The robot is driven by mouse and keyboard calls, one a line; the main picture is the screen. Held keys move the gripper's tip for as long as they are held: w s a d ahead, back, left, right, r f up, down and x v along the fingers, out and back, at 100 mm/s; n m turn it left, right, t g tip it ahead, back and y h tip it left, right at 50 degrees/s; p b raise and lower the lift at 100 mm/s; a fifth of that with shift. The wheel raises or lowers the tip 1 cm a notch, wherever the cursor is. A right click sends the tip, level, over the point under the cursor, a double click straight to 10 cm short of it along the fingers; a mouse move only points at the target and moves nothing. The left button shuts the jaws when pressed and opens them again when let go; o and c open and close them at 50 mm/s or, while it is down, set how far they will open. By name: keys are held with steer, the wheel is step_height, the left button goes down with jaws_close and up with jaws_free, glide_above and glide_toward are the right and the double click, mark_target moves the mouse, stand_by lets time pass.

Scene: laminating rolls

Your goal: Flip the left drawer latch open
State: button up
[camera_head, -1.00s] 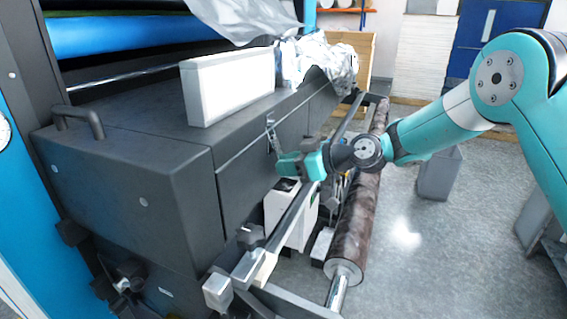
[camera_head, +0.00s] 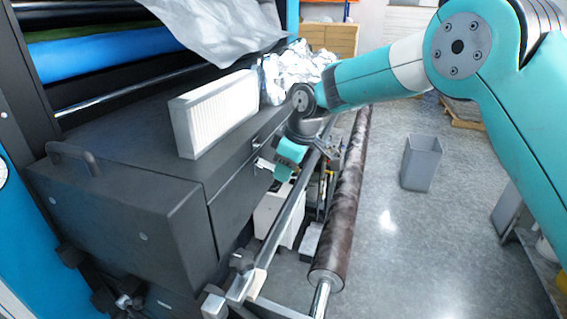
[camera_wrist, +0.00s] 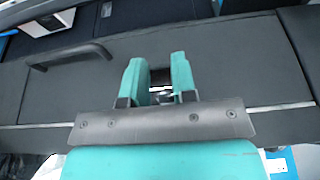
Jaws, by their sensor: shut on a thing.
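The dark grey drawer housing (camera_head: 232,205) fills the middle of the head view, with a seam along the top of its front face. A small silvery latch (camera_head: 263,163) stands out from this face at my gripper's tips. My gripper (camera_head: 276,162) has teal fingers and reaches the face from the right, with my wrist above it. In the wrist view, the two fingers of my gripper (camera_wrist: 160,82) are a small gap apart, with a metal part of the latch (camera_wrist: 161,90) between them. The fingers hide much of the latch.
A white pleated filter box (camera_head: 217,112) and crumpled foil (camera_head: 292,72) lie on the housing. A black handle (camera_head: 75,155) is at its left. A rail (camera_head: 283,225) and a dark roll (camera_head: 343,205) run below my gripper. A grey bin (camera_head: 421,162) stands on open floor.

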steer(key=shift+r+h+p, duration=0.6)
steer(key=shift+h+p, duration=0.25)
steer(key=shift+h, duration=0.05)
steer(key=shift+g, duration=0.3)
steer(key=o, duration=0.9)
steer(key=r, duration=0.5)
steer(key=d+r, duration=0.1)
steer(key=r, duration=0.5)
steer(key=s+d+r, duration=0.1)
steer(key=r, duration=0.5)
steer(key=shift+d, duration=0.25)
